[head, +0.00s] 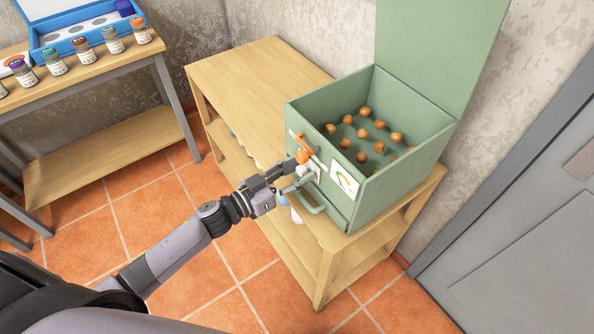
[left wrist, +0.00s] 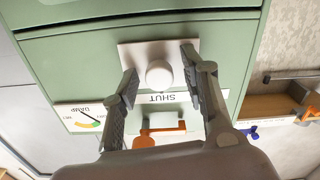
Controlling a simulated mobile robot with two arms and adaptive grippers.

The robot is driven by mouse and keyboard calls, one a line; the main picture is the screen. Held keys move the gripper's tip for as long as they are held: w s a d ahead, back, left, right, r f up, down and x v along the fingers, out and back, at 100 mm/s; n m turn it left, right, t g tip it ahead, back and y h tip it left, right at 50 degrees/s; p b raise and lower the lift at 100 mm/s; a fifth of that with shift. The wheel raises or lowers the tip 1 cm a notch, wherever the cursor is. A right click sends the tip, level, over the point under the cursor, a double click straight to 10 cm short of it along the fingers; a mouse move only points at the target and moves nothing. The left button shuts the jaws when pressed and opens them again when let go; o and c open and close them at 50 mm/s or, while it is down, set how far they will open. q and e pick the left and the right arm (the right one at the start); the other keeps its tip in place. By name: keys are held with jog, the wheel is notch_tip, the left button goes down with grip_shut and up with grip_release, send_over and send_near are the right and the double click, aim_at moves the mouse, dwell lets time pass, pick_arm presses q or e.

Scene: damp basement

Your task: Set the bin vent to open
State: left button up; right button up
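The green bin (head: 395,190) stands on a wooden shelf unit with its lid raised. In the left wrist view its front (left wrist: 70,70) carries a white plate with a round white knob (left wrist: 159,74). A label reading SHUT (left wrist: 168,97), upside down in that view, is beside the knob. An orange lever-like part (left wrist: 160,131) shows between my fingers. My left gripper (head: 298,174) is at the bin's front; in the wrist view its fingers (left wrist: 160,70) are spread either side of the knob, with gaps visible. My right gripper is not in view.
Several round brown items (head: 362,133) lie inside the bin. A dial marked DAMP (left wrist: 88,115) is on its front, near a green handle (head: 308,202). A table with jars (head: 112,40) and a blue case (head: 82,22) is at left. A grey door (head: 530,230) is at right.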

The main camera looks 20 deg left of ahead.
pick_arm(q)
grip_shut()
dwell(0.3)
jog(key=shift+a, duration=0.1)
